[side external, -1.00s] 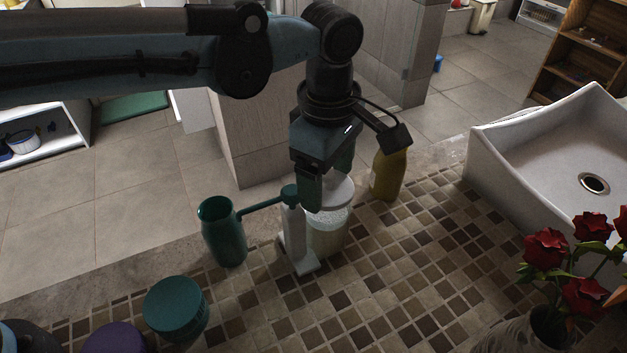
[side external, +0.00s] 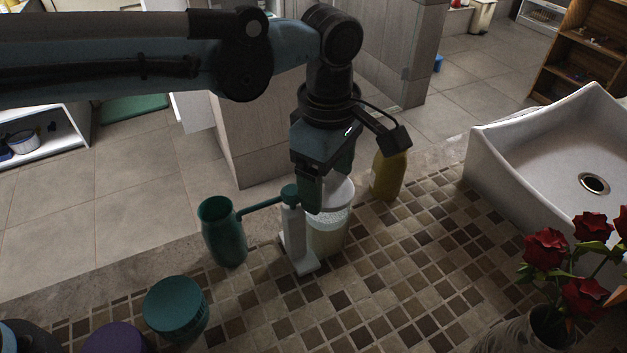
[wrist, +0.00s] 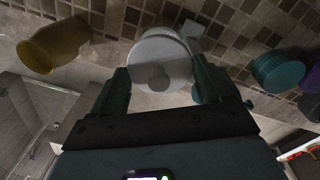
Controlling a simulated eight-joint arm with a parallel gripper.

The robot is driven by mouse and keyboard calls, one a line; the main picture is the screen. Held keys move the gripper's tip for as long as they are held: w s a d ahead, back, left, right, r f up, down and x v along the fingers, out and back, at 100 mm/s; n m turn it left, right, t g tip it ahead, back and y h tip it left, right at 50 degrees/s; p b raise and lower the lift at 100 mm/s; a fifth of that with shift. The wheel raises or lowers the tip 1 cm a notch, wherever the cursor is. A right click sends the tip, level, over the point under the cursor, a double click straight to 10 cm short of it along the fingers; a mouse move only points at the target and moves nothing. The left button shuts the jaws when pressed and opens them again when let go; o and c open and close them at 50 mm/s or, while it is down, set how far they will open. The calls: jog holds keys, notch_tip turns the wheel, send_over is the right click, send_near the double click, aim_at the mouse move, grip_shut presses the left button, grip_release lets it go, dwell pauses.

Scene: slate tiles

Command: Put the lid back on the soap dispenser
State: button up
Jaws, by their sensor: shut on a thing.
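The soap dispenser (side external: 328,237) is a cylinder with a clear upper part and a cream lower part, upright on the tiled counter. Its white round lid (side external: 340,192) is at its top in the side external view; I cannot tell whether it is fully seated. In the wrist view the lid (wrist: 172,52), with a round knob, sits between the two teal fingers and hides most of the dispenser. My gripper (wrist: 163,82) points down over the dispenser and is shut on the lid. In the side external view my gripper (side external: 326,196) partly covers the lid.
A white stand (side external: 293,240) with a teal side arm is close left of the dispenser, beside a teal cup (side external: 222,232). A yellow bottle (side external: 388,175) stands behind right. A teal jar (side external: 175,307) is front left; roses (side external: 545,248) and a sink (side external: 540,150) are right.

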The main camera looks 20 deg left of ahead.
dwell(0.3)
jog(key=o, duration=1)
jog(key=shift+c, duration=0.2)
jog(key=shift+r, duration=3.45)
grip_shut()
